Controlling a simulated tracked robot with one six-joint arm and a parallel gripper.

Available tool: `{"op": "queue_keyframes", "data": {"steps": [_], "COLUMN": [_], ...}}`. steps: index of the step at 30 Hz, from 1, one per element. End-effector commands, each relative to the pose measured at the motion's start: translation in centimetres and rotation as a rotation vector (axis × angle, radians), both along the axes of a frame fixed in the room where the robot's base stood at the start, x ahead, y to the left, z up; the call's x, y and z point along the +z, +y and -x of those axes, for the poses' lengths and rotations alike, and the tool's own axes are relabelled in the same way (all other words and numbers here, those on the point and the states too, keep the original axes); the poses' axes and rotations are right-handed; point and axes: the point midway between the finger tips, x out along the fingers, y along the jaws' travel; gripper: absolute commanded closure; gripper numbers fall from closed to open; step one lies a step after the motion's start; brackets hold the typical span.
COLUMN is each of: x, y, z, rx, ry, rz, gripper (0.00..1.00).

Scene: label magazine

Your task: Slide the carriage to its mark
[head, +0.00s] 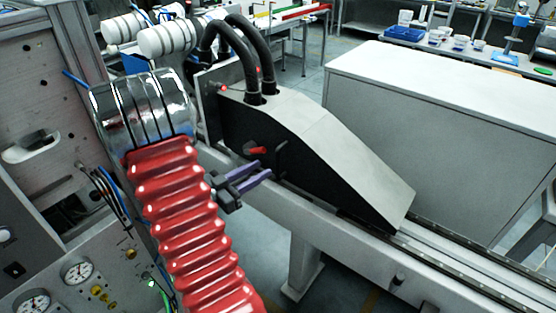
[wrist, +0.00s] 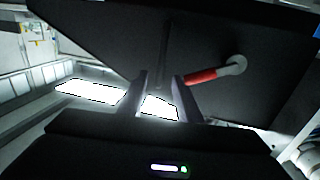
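The carriage (head: 335,135) is a wedge-shaped housing with a grey top and black side, sitting on a long rail (head: 450,265). Its dark side fills much of the wrist view (wrist: 100,40). A red lever (head: 258,150) sticks out from that side; in the wrist view the lever (wrist: 203,76) lies right of my fingers, with a grey round end. A thin dark upright bar (wrist: 165,50) shows beyond the fingertips. My gripper (head: 265,169) has purple fingers, spread apart and empty, beside the carriage's side below the lever. In the wrist view my gripper (wrist: 159,82) is open. I cannot make out the mark.
Two black hoses (head: 248,55) rise from the carriage's upper end. A grey cabinet (head: 430,120) stands behind the rail. A panel with gauges (head: 78,270) is at lower left. The rail right of the carriage looks clear.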

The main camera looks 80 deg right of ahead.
Motion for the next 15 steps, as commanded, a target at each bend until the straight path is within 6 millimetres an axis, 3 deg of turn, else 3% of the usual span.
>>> {"op": "queue_keyframes", "data": {"steps": [15], "x": [0.0], "y": [-5.3], "z": [3.8], "rx": [-0.003], "ry": [0.0], "rz": [0.0], "gripper": [0.69]}}
